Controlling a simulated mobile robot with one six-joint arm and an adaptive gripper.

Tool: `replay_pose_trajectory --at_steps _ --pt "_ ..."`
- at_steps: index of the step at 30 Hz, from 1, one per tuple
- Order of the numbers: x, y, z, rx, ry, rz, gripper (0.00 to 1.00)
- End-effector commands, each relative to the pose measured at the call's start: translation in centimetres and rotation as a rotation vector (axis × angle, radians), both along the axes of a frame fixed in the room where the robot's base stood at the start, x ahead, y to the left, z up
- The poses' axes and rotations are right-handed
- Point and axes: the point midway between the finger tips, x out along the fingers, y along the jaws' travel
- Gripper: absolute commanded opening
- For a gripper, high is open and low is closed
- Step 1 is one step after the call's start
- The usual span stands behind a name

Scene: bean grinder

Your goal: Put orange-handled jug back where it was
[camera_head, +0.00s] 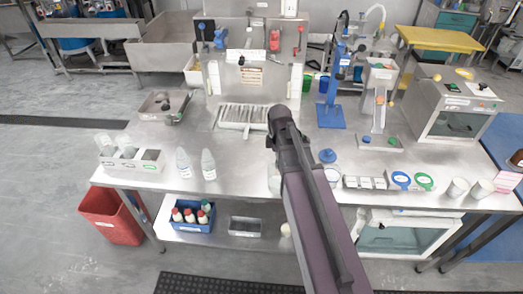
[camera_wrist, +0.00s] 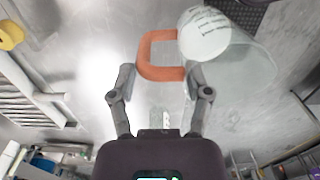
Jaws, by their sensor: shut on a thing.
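The jug (camera_wrist: 225,50) is translucent with printed text on its side and shows at the upper right of the wrist view. Its orange handle (camera_wrist: 158,72) is a C shape facing left. My gripper (camera_wrist: 161,82) has one finger on each side of the handle and is shut on it. The jug appears tilted in the wrist view; its height over the surface is unclear.
The steel table (camera_head: 240,165) has bare room left of my arm. Two clear bottles (camera_head: 208,164) stand there, with a white slatted rack (camera_head: 241,116) behind. A blue stand (camera_head: 331,115), labelled white blocks (camera_head: 364,182) and cups (camera_head: 457,188) are to the right.

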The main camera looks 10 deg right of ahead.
Motion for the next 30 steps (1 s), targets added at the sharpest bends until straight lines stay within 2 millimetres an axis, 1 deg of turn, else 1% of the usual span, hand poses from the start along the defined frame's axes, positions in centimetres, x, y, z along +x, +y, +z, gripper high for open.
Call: replay_pose_trajectory --at_steps 1,3,12,15,18,21,30 --pt "1.4 0.2 -0.2 0.0 0.0 0.001 0.03" --pt "2.6 0.6 -0.3 0.0 0.0 0.0 0.03" --pt "7.8 2.0 -0.8 0.0 0.0 0.001 0.03" --pt "9.2 2.4 -0.9 0.0 0.0 0.001 0.03" --pt "10.2 2.8 -1.0 0.0 0.0 0.001 0.03" --pt "10.7 2.9 -1.0 0.0 0.0 0.001 0.03" --pt "10.7 3.0 -1.0 0.0 0.0 0.001 0.03"
